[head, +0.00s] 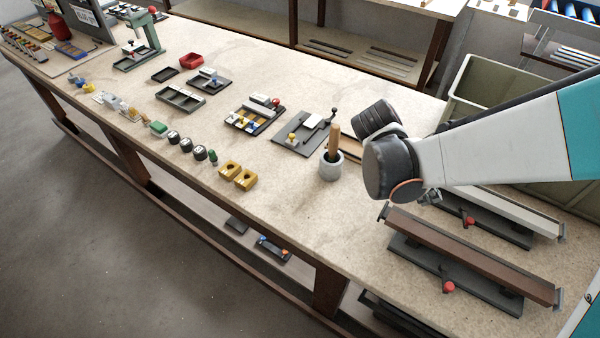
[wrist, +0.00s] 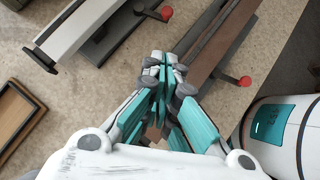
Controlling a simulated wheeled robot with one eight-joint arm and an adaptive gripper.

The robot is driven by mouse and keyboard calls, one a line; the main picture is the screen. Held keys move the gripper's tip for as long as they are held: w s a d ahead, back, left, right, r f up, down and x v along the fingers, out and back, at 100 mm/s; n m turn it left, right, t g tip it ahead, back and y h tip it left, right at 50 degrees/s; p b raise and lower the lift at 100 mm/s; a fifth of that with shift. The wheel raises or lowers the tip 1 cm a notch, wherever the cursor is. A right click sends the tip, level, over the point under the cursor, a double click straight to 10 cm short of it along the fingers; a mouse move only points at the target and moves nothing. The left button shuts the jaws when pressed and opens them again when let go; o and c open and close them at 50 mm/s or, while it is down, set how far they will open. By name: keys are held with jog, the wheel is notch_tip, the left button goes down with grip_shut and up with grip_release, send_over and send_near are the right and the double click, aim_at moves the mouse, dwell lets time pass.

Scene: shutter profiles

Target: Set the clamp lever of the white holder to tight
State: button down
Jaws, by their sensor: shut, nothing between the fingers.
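The white holder (head: 500,212) is a long pale channel on a dark base, at the right of the bench in the head view. Its clamp lever (head: 467,221) has a red knob and sits at the near side. In the wrist view the white holder (wrist: 82,28) is at upper left, cut by the top edge, with its red-knobbed lever (wrist: 165,14) at top centre. My gripper (wrist: 164,68) is shut and empty, apart from the lever and over the gap between the white and brown holders. In the head view my wrist mostly hides it.
A brown holder (head: 470,253) with its own red-knobbed lever (head: 447,287) lies parallel, nearer the bench front. A grey cup with a wooden handle (head: 331,166) stands left of my wrist. A large olive bin (head: 510,85) is behind the arm. Bench space left of the brown holder is clear.

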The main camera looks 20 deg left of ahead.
jog(key=shift+s+a, duration=0.2)
jog(key=shift+s, duration=0.05)
jog(key=b, duration=0.3)
send_near(466, 215)
jog(key=s+a+f, duration=0.1)
jog(key=s, duration=0.1)
jog(key=s+a+f, duration=0.1)
jog(key=s+f, duration=0.1)
jog(key=shift+a+f, duration=0.15)
jog(key=shift+a, duration=0.05)
jog(key=d, duration=0.2)
jog(key=w+d+b, duration=0.1)
jog(key=shift+d+f, duration=0.1)
jog(key=shift+f, duration=0.3)
jog(key=shift+w+d, duration=0.1)
jog(key=shift+d, duration=0.35)
jog(key=shift+w, duration=0.1)
